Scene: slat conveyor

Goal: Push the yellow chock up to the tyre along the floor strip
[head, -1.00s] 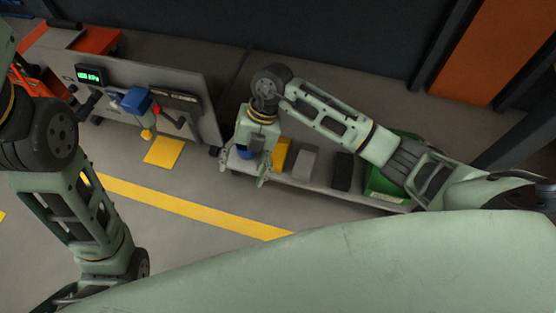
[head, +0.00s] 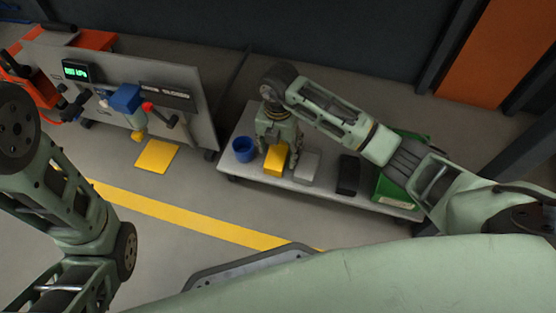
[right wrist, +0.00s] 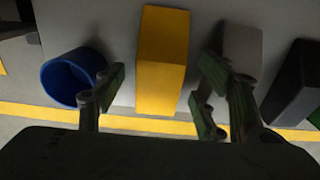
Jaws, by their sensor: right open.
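The yellow chock (head: 276,160) is a yellow block on a low grey bench. It stands large in the middle of the right wrist view (right wrist: 163,60). My right gripper (head: 277,147) is over the chock, and its fingers show in the right wrist view (right wrist: 162,95). The fingers are open, one on each side of the chock, with gaps visible on both sides. My left arm shows at the left, but its gripper is out of the picture. I cannot make out a tyre in either view. A yellow floor strip (head: 190,215) runs in front of the bench.
On the grey bench (head: 232,168), a blue cup (head: 243,150) stands left of the chock. A grey block (head: 305,168), a black block (head: 348,175) and a green bin (head: 388,190) stand to its right. A grey panel cart (head: 200,122) with a gauge stands left, beside a yellow floor patch (head: 157,156).

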